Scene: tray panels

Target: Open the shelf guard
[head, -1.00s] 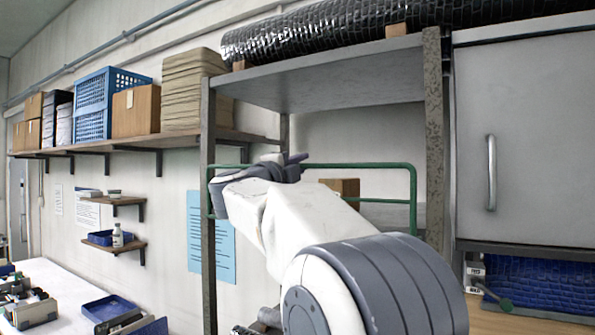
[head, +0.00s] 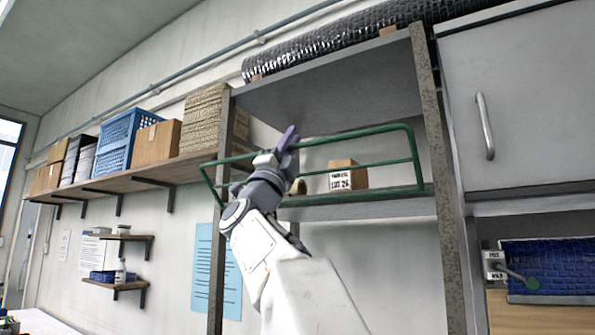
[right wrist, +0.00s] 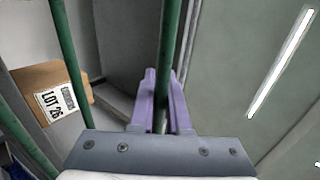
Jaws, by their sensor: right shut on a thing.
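The shelf guard is a green tube frame (head: 345,135) across the front of the open metal shelf (head: 380,206), in front of a carton. Its top rail now leans outward from the shelf posts, most clearly at the left end. My right gripper (head: 289,139) is at the guard's top rail, left of its middle. In the right wrist view the purple fingers (right wrist: 158,88) are shut around a green rail (right wrist: 167,55). The rail between the fingers is partly hidden. My left gripper is not in view.
A carton marked LOT 26 (head: 347,177) stands on the shelf behind the guard. A grey cabinet (head: 540,110) with a bar handle is at right. A wall shelf (head: 130,182) with boxes and a blue crate (head: 130,138) is at left.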

